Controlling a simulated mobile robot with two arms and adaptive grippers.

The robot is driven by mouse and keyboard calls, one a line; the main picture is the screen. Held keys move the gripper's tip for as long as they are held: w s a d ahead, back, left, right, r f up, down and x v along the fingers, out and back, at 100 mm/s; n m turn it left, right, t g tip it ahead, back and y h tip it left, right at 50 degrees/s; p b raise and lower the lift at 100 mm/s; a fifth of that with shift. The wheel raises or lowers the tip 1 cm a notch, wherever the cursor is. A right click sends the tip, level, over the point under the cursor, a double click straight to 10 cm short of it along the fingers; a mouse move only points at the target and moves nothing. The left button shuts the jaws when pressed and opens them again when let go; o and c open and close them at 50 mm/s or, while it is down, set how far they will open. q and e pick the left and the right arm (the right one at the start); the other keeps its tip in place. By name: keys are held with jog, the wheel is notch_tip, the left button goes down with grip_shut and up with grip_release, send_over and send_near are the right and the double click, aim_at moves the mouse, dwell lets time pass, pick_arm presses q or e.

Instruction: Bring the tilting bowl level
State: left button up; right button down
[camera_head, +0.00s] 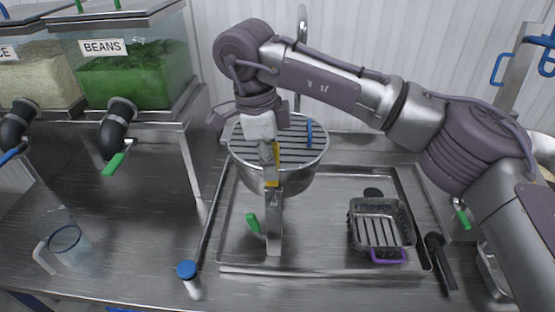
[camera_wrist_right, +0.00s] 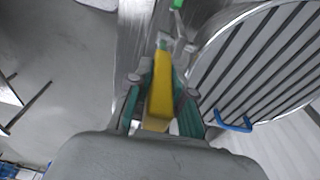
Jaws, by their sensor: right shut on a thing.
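The tilting bowl (camera_head: 303,180) is a round metal bowl with a slatted grate (camera_head: 295,135) on top, held above the tray by a metal stand (camera_head: 273,235). Its rim looks close to level in the head view; I cannot tell a slight tilt. My right gripper (camera_head: 268,160) reaches down at the front of the bowl. It is shut on a yellow handle (camera_wrist_right: 160,90), which stands between the teal finger pads in the right wrist view. The slatted top (camera_wrist_right: 265,60) shows beside it there. The gripper hides part of the grate and bowl. My left gripper is not in view.
A metal tray (camera_head: 232,266) lies under the stand. A wire basket (camera_head: 382,225) with a purple handle sits at right. Dispensers, one labelled BEANS (camera_head: 133,75), stand at left. A clear jug (camera_head: 66,245) and blue-capped bottle (camera_head: 190,280) stand in front. A green handle (camera_head: 253,223) sticks out below the bowl.

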jog(key=shift+a+f, duration=0.1)
dwell(0.3)
jog(key=c, duration=1.4)
grip_release()
jog(key=o, duration=0.4)
jog(key=shift+a, duration=0.15)
jog(key=shift+c, duration=0.2)
notch_tip(320, 180, up, 12)
jog(key=a, duration=0.2)
jog(key=shift+f, duration=0.1)
